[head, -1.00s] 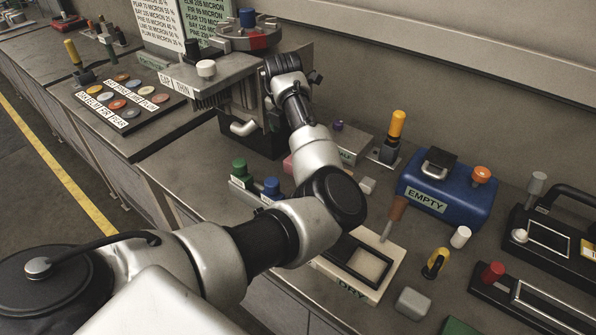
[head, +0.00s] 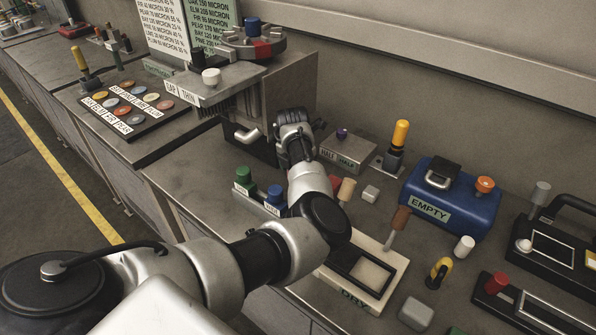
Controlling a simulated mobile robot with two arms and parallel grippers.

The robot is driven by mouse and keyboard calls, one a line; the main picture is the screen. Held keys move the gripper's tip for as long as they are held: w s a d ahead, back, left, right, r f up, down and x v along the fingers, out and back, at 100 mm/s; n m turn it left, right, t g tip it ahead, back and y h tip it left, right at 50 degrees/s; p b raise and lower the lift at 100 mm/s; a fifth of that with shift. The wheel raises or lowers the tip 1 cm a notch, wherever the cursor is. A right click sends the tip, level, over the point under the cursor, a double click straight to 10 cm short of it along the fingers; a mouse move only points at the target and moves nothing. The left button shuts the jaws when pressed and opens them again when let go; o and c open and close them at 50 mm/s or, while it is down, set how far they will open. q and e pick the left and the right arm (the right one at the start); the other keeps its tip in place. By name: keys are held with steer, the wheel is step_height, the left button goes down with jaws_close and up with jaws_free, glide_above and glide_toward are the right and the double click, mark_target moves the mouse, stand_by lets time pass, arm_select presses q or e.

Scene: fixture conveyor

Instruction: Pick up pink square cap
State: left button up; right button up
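A small pinkish-red patch (head: 335,183) shows just right of my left forearm, beside a beige peg. It is mostly covered, and I cannot tell whether it is the pink square cap. No whole pink square cap is visible. My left arm comes in from the left, and the wrist of my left gripper (head: 294,122) is over the bench, in front of the cap-thinning machine. Its fingers are hidden behind the wrist, so I cannot see whether they hold anything. My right gripper is out of view.
The machine (head: 228,84) stands behind and left of the wrist. A grey labelled block (head: 346,150), a yellow-handled tool (head: 398,140) and a blue EMPTY box (head: 450,200) stand to the right. Green (head: 243,175) and blue (head: 275,194) knobs are left of my arm; a DRY tray (head: 392,275) lies in front.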

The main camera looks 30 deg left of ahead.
arm_select(q)
steer(key=c, duration=1)
